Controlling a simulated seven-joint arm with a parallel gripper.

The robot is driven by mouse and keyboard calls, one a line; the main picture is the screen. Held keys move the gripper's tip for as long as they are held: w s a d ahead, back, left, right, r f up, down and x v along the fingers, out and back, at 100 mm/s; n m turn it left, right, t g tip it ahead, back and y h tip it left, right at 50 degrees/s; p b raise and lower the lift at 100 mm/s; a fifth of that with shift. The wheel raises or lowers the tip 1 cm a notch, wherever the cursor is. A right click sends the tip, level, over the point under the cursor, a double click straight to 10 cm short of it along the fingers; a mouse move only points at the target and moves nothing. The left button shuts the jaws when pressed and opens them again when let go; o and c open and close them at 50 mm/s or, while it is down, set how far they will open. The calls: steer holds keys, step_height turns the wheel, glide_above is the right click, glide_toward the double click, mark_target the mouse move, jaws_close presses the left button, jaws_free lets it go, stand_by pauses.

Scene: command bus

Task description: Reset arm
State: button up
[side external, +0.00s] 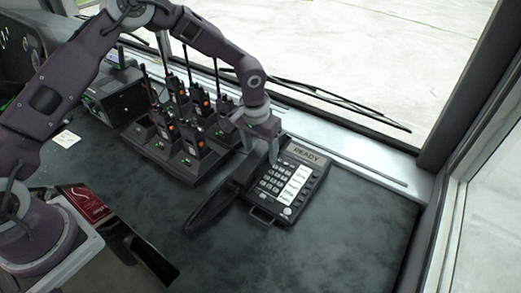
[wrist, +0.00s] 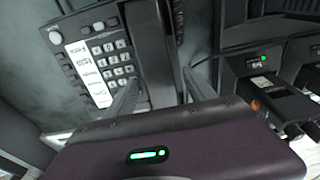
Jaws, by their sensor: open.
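My gripper (side external: 260,152) is over the left side of a black desk phone (side external: 317,168), at the handset end nearer the radios. Its fingers are apart. In the wrist view my gripper (wrist: 161,76) has one finger on each side of the dark handset (wrist: 152,45); whether either finger touches it cannot be told. The phone's grey keypad (wrist: 110,60) lies left of the fingers there. In the side view the phone's display reads READY, and the handset (side external: 210,206) lies along the phone's left side, partly hidden by my gripper.
A charger rack (side external: 180,164) with several handheld radios stands left of my gripper, close to my arm. A black box (side external: 118,97) sits behind it. A dark tablet-like panel (side external: 150,262) is at the front left. The counter (side external: 360,225) right of the phone is clear, below the windshield.

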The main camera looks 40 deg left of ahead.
steer(key=r, duration=0.6)
steer(key=shift+s+r, duration=0.1)
steer(key=shift+s, duration=0.3)
steer(key=s+a+r+t+y, duration=0.1)
steer(key=s+a+r, duration=0.2)
steer(key=s+r, duration=0.35)
steer(key=s+a+r, duration=0.2)
steer(key=s+r, duration=0.2)
steer(key=r, duration=0.5)
steer(key=s+a+r+t, duration=0.1)
steer(key=s+r, duration=0.1)
steer(key=s, duration=0.9)
steer(key=s+a+r+t+h, duration=0.1)
steer(key=s+r+t, duration=0.1)
steer(key=s, duration=0.9)
steer(key=shift+a+r, duration=0.35)
steer(key=shift+r, duration=0.2)
steer(key=shift+w, duration=0.1)
